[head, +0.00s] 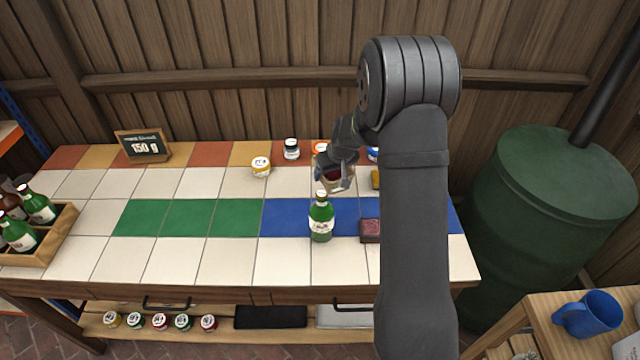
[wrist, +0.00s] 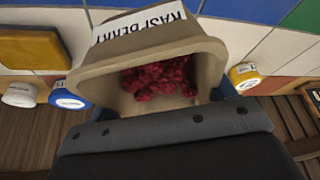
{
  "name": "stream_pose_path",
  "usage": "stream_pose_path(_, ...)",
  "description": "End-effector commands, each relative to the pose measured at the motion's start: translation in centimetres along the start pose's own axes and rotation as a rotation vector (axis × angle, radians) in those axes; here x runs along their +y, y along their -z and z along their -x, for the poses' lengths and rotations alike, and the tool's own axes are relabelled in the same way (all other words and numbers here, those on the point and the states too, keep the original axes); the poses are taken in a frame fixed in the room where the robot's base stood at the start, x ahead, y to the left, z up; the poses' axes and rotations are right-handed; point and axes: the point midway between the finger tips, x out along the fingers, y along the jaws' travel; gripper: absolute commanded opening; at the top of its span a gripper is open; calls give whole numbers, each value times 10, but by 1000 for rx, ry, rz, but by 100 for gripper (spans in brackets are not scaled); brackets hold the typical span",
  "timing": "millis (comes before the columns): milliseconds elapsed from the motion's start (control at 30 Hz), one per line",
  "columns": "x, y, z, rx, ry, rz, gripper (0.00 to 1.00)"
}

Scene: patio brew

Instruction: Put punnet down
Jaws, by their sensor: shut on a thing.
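The punnet is a tan cardboard tub with a white "RASPBERRY" label and red berries inside; in the wrist view the punnet (wrist: 150,62) fills the middle, directly in front of my gripper. In the head view the punnet (head: 334,182) is partly hidden by my gripper (head: 335,172), which is shut on it. It is over the back middle of the tiled table (head: 190,182), behind the green bottle. I cannot tell whether its base touches the tiles.
A green bottle (head: 321,218) and a dark red box (head: 370,231) stand in front of my gripper. Several jars, including a yellow-labelled jar (head: 261,167), stand along the back. A bottle crate (head: 52,240) is at left. Green and white tiles at centre left are clear.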

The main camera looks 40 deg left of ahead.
Motion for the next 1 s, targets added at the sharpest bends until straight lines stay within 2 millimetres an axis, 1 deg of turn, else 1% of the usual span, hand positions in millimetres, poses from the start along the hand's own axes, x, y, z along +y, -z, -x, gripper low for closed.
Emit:
stream_pose_path(33, -8, 4, -10, -1, 1, 4, 49)
stream_pose_path(100, -16, 10, -19, 1, 0, 4, 49)
stream_pose_path(200, -24, 15, -28, 1, 0, 2, 49)
stream_pose_path(300, -27, 17, -32, 2, -1, -1, 49)
stream_pose_path(433, -28, 12, -43, -2, 0, -2, 49)
stream_pose_path(633, -27, 2, -68, 0, -1, -1, 49)
stream_pose_path(1000, -27, 0, -72, 0, -1, -1, 49)
